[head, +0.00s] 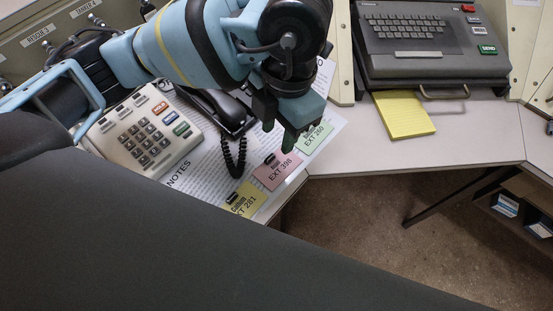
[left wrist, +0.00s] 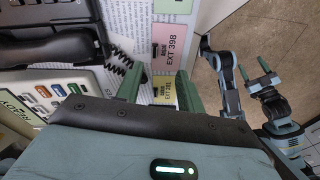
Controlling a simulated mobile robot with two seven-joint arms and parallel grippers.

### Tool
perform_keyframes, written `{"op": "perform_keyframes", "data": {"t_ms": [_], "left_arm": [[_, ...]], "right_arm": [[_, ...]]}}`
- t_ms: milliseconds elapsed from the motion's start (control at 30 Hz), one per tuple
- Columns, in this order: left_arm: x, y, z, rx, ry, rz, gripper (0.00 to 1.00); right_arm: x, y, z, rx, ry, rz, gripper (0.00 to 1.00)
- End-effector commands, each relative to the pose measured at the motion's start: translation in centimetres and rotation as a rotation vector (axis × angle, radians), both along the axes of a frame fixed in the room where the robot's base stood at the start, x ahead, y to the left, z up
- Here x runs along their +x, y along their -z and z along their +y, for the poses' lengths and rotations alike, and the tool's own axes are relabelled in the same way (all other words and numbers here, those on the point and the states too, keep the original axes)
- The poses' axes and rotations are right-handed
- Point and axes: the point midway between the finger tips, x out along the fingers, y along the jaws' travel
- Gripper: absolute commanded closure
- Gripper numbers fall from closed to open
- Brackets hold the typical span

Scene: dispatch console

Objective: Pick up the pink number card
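The pink number card (head: 279,172), marked EXT 398, lies flat near the desk's front edge, between a yellow card (head: 243,199) and a green card (head: 314,138). In the left wrist view the pink card (left wrist: 169,45) lies just beyond my left fingertips. My left gripper (head: 279,134) is above the cards, on the green card's side in the head view. It is open and empty; its two green fingers (left wrist: 159,78) stand apart in the left wrist view. My right gripper (left wrist: 256,76) shows only in the left wrist view, away from the desk, with its fingers apart.
A push-button phone (head: 145,135) with a dark handset and coiled cord (head: 236,155) stands left of the cards. A printed notes sheet (head: 190,180) lies beneath them. A keyboard terminal (head: 430,65) and yellow notepad (head: 404,115) are to the right. Bare desk (head: 360,150) lies between.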

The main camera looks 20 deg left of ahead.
Motion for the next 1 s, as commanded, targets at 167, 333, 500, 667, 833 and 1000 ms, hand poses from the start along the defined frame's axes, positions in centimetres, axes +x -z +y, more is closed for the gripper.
{"op": "perform_keyframes", "data": {"t_ms": [167, 333, 500, 667, 833, 1000], "left_arm": [[-0.2, 1.9, 0.2, -0.001, -0.001, 0.003, 0.62], [-0.2, 2.2, 0.3, 0.001, -0.001, 0.001, 0.62], [-0.2, 4.2, 0.9, 0.001, -0.002, 0.004, 0.62], [-0.4, 6.3, 1.2, 0.001, 0.0, 0.003, 0.62], [-0.4, 7.1, 1.2, -0.001, 0.0, 0.001, 0.62], [-0.4, 7.1, 1.2, -0.001, 0.0, 0.001, 0.62]], "right_arm": [[-0.3, 0.2, 0.0, 0.001, 0.0, 0.004, 0.37], [-0.1, 0.2, 0.1, 0.002, 0.003, 0.001, 0.37], [0.2, 0.3, 0.2, 0.005, 0.009, -0.005, 0.37], [0.7, 0.4, 0.3, 0.006, 0.012, -0.013, 0.37], [0.8, 0.4, 0.3, 0.006, 0.012, -0.013, 0.37], [0.7, 0.4, 0.3, 0.005, 0.011, -0.011, 0.37]]}}
